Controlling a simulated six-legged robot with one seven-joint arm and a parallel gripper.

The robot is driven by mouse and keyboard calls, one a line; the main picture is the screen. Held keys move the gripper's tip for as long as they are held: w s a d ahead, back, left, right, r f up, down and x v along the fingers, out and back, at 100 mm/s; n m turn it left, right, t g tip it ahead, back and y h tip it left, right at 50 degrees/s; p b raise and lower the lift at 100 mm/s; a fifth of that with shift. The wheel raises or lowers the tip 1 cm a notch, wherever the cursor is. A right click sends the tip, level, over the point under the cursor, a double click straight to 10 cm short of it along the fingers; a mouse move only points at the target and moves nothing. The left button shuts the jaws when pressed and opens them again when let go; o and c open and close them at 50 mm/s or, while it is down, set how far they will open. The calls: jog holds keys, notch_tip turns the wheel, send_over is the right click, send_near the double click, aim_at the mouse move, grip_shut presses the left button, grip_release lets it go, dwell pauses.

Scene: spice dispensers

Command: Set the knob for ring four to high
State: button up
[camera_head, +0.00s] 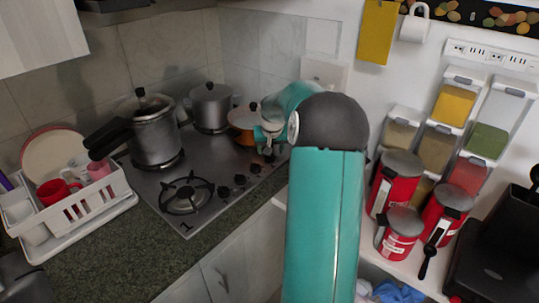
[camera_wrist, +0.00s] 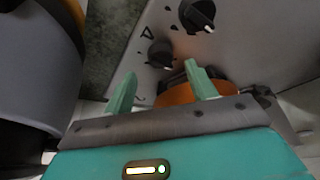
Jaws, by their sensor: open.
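The steel cooktop (camera_head: 205,165) has a row of black knobs along its right edge. The nearer knobs (camera_head: 232,186) are in plain view; the far end of the row is partly hidden by my gripper (camera_head: 267,142). In the wrist view, two black knobs with pale pointer marks show: one at the top (camera_wrist: 198,14), and one (camera_wrist: 160,53) just beyond the fingertips. My gripper (camera_wrist: 160,70) is open, its green fingers apart, with the lower knob roughly between and ahead of the tips. I cannot tell whether they touch it. The marking of ring four is not readable.
An orange pan (camera_head: 243,118) stands close behind my gripper. A pressure cooker (camera_head: 155,135) and a steel pot (camera_head: 210,107) stand on other rings. The front ring (camera_head: 188,194) is bare. A dish rack (camera_head: 75,215) is left; red canisters (camera_head: 396,180) and spice dispensers are right.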

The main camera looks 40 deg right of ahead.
aim_at(270, 158)
jog(key=x, duration=0.4)
jog(key=shift+f, duration=0.1)
jog(key=shift+w, duration=0.1)
jog(key=c, duration=1)
